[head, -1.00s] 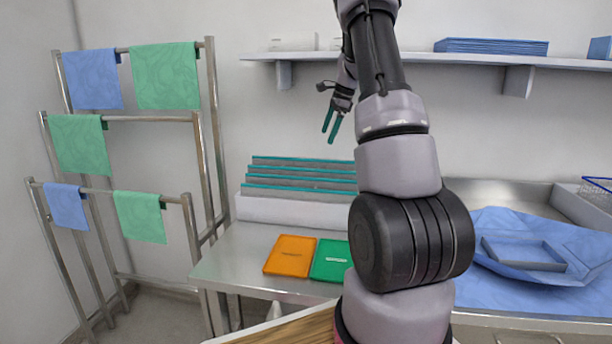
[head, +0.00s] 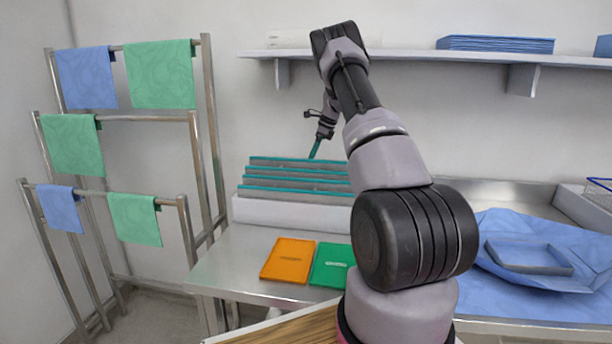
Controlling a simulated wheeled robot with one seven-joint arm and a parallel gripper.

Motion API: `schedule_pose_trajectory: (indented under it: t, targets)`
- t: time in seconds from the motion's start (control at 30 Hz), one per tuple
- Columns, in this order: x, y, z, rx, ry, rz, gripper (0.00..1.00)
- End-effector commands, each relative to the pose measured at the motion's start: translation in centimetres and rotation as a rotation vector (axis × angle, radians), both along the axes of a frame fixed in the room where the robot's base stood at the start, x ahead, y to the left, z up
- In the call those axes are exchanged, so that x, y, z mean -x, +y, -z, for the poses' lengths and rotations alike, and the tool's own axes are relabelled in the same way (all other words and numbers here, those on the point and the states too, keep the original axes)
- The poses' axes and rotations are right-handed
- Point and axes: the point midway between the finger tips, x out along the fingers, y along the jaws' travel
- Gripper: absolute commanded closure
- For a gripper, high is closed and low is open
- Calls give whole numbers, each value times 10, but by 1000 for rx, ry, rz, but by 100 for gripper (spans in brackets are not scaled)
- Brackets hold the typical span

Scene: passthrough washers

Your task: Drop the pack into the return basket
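My gripper (head: 315,149) has teal fingers pointing down, just above the back of a white rack (head: 290,212). The fingers overlap in this view, so their gap is hidden; no held thing shows. Several grey, teal-edged upright pieces (head: 298,187) stand in the rack. An orange flat pack (head: 287,261) and a green flat pack (head: 330,265) lie side by side on the steel table; the frames do not tell which pack is meant. A wire basket with a blue rim (head: 598,187), possibly the return basket, is cut off at the right edge.
A blue cloth (head: 520,233) with a shallow blue tray (head: 528,257) lies on the right-hand counter. A wall shelf (head: 420,57) carries blue stacked sheets (head: 495,44). A towel rail (head: 205,130) with blue and green cloths stands left. My arm hides the table's middle.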

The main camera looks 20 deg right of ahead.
Motion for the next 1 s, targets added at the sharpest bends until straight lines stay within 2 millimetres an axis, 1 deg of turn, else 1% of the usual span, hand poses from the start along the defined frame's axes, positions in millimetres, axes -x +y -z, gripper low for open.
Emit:
schedule_pose_trajectory:
  t: [0.03,0.1,0.33,0.5,0.6,0.8,0.83,0.87,0.9,0.97,1.0]
  targets:
    - [-2,3,9,-1,2,-1,0]
    - [-4,6,17,-1,1,0,0]
    - [-7,12,34,-1,1,0,0]
    - [-11,21,59,0,0,-2,0]
    - [-14,24,68,0,-1,-2,0]
    - [-14,25,69,1,-3,-1,0]
    - [-14,25,69,1,-3,-1,4]
    - [-14,25,69,1,-2,-1,15]
    - [-14,25,69,1,-2,-1,31]
    - [-14,25,69,1,-2,-1,54]
    - [-14,25,69,1,-2,-1,69]
